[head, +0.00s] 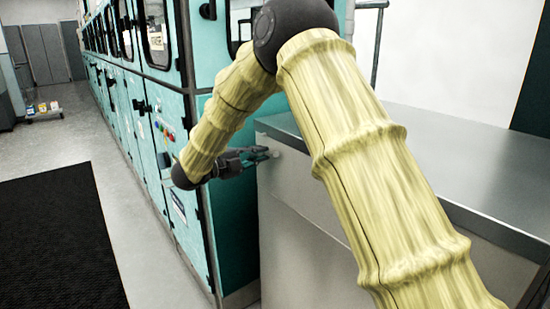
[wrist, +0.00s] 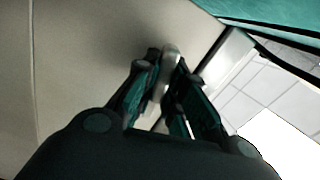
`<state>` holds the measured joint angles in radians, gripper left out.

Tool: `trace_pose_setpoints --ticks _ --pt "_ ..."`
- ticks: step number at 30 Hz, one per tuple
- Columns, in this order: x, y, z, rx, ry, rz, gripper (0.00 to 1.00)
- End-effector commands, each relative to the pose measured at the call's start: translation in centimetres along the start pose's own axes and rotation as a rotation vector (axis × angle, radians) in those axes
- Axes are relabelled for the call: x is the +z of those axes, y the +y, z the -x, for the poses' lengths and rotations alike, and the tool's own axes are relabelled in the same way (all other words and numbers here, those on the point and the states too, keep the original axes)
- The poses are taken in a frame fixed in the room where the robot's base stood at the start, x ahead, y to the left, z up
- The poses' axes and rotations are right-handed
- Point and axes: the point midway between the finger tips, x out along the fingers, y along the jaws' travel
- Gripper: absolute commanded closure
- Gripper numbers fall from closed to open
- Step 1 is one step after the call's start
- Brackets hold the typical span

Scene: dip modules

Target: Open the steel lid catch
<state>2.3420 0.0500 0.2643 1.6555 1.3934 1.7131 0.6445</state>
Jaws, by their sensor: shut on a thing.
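The steel lid catch (wrist: 170,58) is a small pale metal piece in the wrist view, between my fingertips against a light panel. My gripper (wrist: 166,72) is shut on it. In the head view my gripper (head: 262,155) reaches the upper left corner of the steel cabinet (head: 300,230), just below its top edge. A small pale bit of the catch (head: 274,153) shows at the fingertips there. The fingers hide much of the catch, and its exact position is hard to tell.
A row of teal machine modules (head: 160,115) with dark handles runs along the left of the cabinet, close to my wrist. The grey cabinet top (head: 430,150) is bare where visible. A black mat (head: 60,240) lies on the open floor at left. Small containers (head: 43,110) stand far back.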

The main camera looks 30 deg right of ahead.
Motion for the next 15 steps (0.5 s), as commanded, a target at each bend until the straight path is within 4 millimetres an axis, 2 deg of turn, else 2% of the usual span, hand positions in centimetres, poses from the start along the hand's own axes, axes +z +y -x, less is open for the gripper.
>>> trace_pose_setpoints --ticks 4,14,15 --pt "0.36 0.2 0.72 0.001 -0.007 -0.008 1.0" --pt "0.39 0.2 0.8 0.001 -0.008 -0.009 1.0" --pt "0.39 0.2 0.79 0.001 -0.008 -0.009 0.83"
